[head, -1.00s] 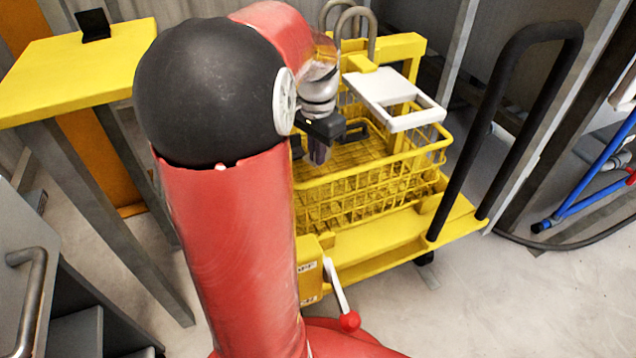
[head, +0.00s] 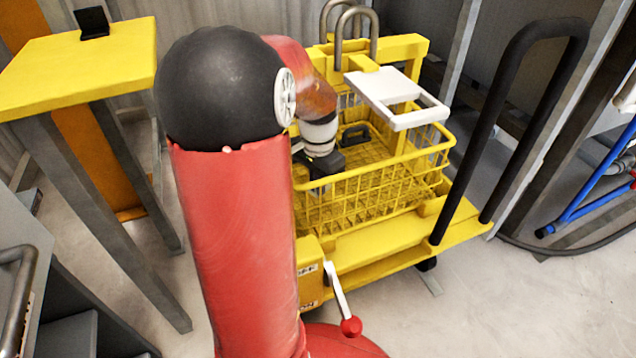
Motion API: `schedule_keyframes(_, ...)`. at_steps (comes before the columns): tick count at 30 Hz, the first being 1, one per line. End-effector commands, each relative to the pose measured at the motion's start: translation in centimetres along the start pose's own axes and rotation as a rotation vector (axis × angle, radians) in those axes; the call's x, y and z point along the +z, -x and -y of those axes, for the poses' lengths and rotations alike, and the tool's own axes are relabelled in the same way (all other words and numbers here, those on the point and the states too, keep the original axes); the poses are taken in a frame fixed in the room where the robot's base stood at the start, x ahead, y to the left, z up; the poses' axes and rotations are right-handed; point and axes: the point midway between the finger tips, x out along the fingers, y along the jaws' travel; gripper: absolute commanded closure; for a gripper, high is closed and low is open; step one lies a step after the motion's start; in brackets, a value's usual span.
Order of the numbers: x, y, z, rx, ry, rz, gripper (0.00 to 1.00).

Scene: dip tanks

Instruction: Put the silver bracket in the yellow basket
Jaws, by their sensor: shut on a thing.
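The yellow basket (head: 375,198) is a wire basket on a yellow cart, right of my red arm. My gripper (head: 320,180) points down inside the basket's left part, below the height of its upper rim. It is shut on a small greyish piece, the silver bracket (head: 318,189), of which only a little shows. My arm and gripper hide most of it and the basket's left end. I cannot tell whether the bracket touches the basket floor.
A black piece (head: 354,135) is at the basket's back. A white frame (head: 405,112) overhangs the basket's back right. A black hoop handle (head: 490,130) stands at right. A yellow table (head: 80,68) with a black item (head: 92,22) stands left. A red-knobbed lever (head: 345,315) is in front.

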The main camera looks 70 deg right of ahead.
Motion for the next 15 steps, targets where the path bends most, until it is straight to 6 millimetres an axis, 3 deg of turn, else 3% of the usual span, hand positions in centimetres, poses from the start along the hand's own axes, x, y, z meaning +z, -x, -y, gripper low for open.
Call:
schedule_keyframes(12,0.01,-1.07,0.01,0.000,0.001,0.000,1.00)
schedule_keyframes(15,0.02,-1.06,0.01,0.000,0.001,0.000,0.84)
